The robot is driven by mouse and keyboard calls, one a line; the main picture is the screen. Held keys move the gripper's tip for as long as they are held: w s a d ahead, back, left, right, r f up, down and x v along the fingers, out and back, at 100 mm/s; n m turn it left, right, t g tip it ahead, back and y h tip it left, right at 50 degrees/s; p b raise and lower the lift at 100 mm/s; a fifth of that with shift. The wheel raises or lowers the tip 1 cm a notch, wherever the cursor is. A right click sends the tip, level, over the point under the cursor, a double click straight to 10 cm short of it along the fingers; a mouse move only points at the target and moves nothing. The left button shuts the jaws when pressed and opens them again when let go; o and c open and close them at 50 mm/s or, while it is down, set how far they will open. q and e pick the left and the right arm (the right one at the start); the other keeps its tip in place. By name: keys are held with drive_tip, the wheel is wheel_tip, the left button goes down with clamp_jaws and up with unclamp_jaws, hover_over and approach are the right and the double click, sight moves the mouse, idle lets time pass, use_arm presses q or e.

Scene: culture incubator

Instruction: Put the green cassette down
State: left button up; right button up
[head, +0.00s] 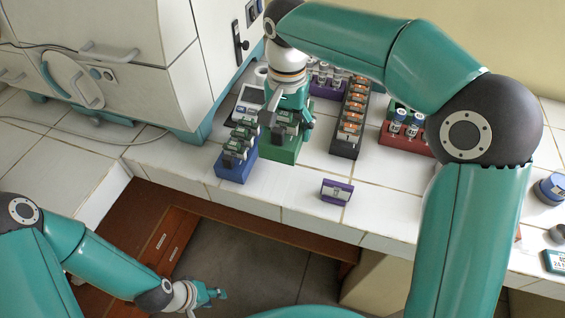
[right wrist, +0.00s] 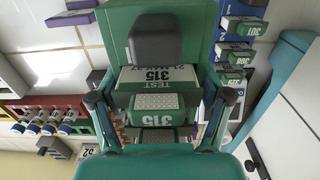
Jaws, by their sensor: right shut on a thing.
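A green cassette (right wrist: 155,102) marked 315 is between the fingers of my right gripper (right wrist: 162,97) in the right wrist view. My right gripper (head: 285,117) is shut on it, pointing down over the green rack (head: 280,148) on the bench. More green-and-white faces marked 315 show in line with the cassette. The fingers and wrist hide much of the rack, and I cannot tell whether the cassette touches it. My left gripper (head: 212,295) hangs low over the floor, away from the bench; its finger opening is too small to judge.
A blue rack (head: 236,165) with dark cassettes stands close left of the green rack. A black rack (head: 347,140) with orange-topped items and a red rack (head: 405,142) stand right. A purple block (head: 337,191) lies near the bench edge. The white incubator (head: 150,60) is behind left.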

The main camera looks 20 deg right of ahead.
sight(286, 172)
wheel_tip(286, 172, down, 13)
drive_tip(key=shift+r, duration=0.15)
idle(0.4)
drive_tip(key=o, duration=1.2)
wheel_tip(286, 172, up, 12)
drive_tip(key=shift+r, duration=0.1)
